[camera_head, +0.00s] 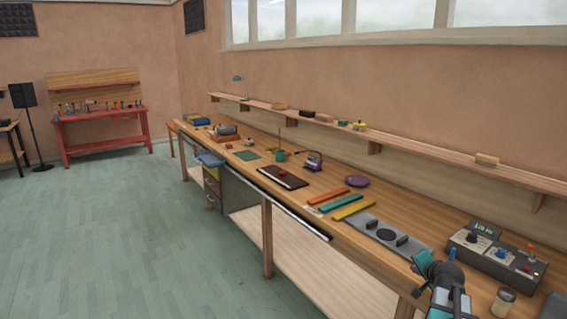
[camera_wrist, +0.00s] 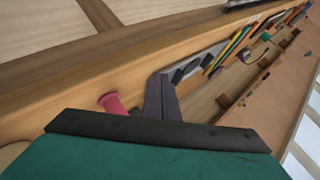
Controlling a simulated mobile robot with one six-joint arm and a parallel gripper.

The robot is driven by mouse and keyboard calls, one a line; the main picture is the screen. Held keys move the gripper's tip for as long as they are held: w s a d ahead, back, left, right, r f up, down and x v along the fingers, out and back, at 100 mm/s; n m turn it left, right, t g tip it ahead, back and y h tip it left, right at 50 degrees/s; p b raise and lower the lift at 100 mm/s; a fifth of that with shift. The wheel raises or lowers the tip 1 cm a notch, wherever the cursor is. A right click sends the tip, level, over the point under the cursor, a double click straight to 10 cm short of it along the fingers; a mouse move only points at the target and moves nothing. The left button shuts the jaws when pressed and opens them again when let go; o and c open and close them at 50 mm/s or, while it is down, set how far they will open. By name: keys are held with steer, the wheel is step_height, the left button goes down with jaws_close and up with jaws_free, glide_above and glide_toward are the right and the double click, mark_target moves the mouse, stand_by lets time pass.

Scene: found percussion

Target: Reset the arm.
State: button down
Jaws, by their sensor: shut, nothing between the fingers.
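My arm stands at the lower right of the head view, over the near end of the long wooden workbench (camera_head: 300,200). My gripper (camera_wrist: 161,90) shows in the wrist view as dark fingers closed together, with nothing between them. Its teal body fills the bottom of that view. In the head view, the teal end of my gripper (camera_head: 424,264) is beside the grey plate with black handles (camera_head: 385,235), near the bench's front edge. A pink-red knob-like object (camera_wrist: 113,102) appears left of the fingers in the wrist view; whether they touch it I cannot tell.
A grey control box (camera_head: 495,255) with knobs and a small jar (camera_head: 503,301) stand right of my arm. Yellow (camera_head: 353,209), teal (camera_head: 340,202) and orange (camera_head: 328,195) bars lie farther along the bench. A wall shelf (camera_head: 420,147) runs above. The green floor at left is clear.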

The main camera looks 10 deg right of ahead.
steer(key=a+f+n+g+y, duration=0.1)
steer(key=a+f+n, duration=0.3)
steer(key=a, duration=0.5)
steer(key=w+a+f+n+g+y, duration=0.1)
steer(key=a+f+g+y, duration=0.1)
steer(key=a+f, duration=0.5)
steer(key=a+f+n+g+y, duration=0.1)
steer(key=a+f+n, duration=0.25)
steer(key=a, duration=0.65)
steer(key=s+a+f+n+g, duration=0.3)
steer(key=s+a+f, duration=0.25)
steer(key=a, duration=0.35)
steer(key=s+a+f+n+g, duration=0.35)
steer(key=s+a+f, duration=0.2)
steer(key=a, duration=0.45)
steer(key=s+f+g+b, duration=0.2)
steer(key=s+f+b, duration=0.5)
steer(key=s+f, duration=0.6)
steer(key=s+f+g+b, duration=0.3)
steer(key=s+f+b, duration=0.5)
steer(key=f, duration=1.1)
steer(key=s, duration=0.4)
steer(key=shift+s+d+f, duration=0.2)
steer(key=shift+s+d, duration=0.05)
steer(key=shift+s, duration=0.1)
steer(key=shift+d, duration=0.15)
